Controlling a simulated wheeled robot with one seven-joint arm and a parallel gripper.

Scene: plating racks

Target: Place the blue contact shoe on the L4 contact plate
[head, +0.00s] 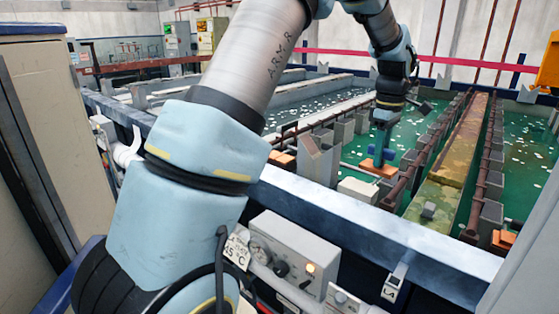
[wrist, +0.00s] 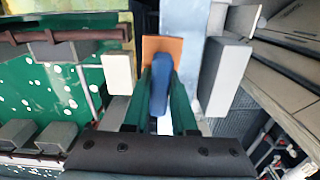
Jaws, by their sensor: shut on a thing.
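My gripper (head: 382,143) is shut on the blue contact shoe (head: 378,161), low over an orange contact plate (head: 386,171) at the near rim of the green tank. In the wrist view the blue shoe (wrist: 161,88) stands upright between the two green fingers of my gripper (wrist: 160,82). The orange plate (wrist: 163,44) shows just beyond the shoe there. I cannot tell whether the shoe touches the plate.
A grey block (head: 318,160) and a white box (head: 358,188) stand close beside the plate. Brown rails with grey blocks run along the tanks. Another orange plate (head: 502,241) lies at right. A control box (head: 283,255) hangs on the front wall.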

